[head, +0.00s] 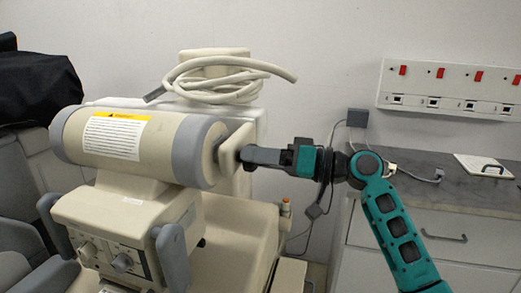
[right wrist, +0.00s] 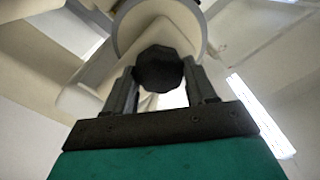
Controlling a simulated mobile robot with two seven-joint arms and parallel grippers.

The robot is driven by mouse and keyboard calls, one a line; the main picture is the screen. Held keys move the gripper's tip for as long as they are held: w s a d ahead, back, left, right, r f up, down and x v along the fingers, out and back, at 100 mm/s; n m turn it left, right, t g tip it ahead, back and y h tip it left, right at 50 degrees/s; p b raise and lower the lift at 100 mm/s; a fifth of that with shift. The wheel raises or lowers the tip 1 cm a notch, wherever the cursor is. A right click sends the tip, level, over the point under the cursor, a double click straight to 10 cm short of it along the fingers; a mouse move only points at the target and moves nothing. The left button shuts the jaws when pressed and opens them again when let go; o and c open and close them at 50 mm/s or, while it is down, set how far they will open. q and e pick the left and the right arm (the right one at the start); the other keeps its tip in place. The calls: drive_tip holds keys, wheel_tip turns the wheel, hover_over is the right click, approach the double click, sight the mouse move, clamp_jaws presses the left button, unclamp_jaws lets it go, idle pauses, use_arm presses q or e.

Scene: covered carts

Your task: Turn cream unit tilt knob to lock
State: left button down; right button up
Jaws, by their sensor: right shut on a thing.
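The cream unit (head: 130,215) stands at the left of the head view, with a horizontal cream drum (head: 165,145) that has grey end bands and a warning label. The tilt knob (right wrist: 158,68) is a dark, many-sided knob at the drum's end in the right wrist view. My right gripper (head: 246,157) reaches in from the right to the drum's right end. In the right wrist view its two fingers (right wrist: 160,88) stand on either side of the knob and are shut on it. In the head view the fingers mostly hide the knob. My left gripper is not in view.
A coiled cream hose (head: 220,85) lies on top behind the drum. A grey handle (head: 172,255) sticks up at the unit's front. A grey-topped counter (head: 455,185) stands at the right, under a wall panel with red switches (head: 450,88). A black cover (head: 40,88) is at far left.

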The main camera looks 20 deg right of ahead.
drive_tip(key=shift+m+p, duration=0.5)
drive_tip(key=shift+m, duration=0.5)
drive_tip(key=o, duration=1)
drive_tip(key=shift+o, duration=0.2)
drive_tip(key=b+v, duration=0.2)
drive_tip(key=v, duration=1.1)
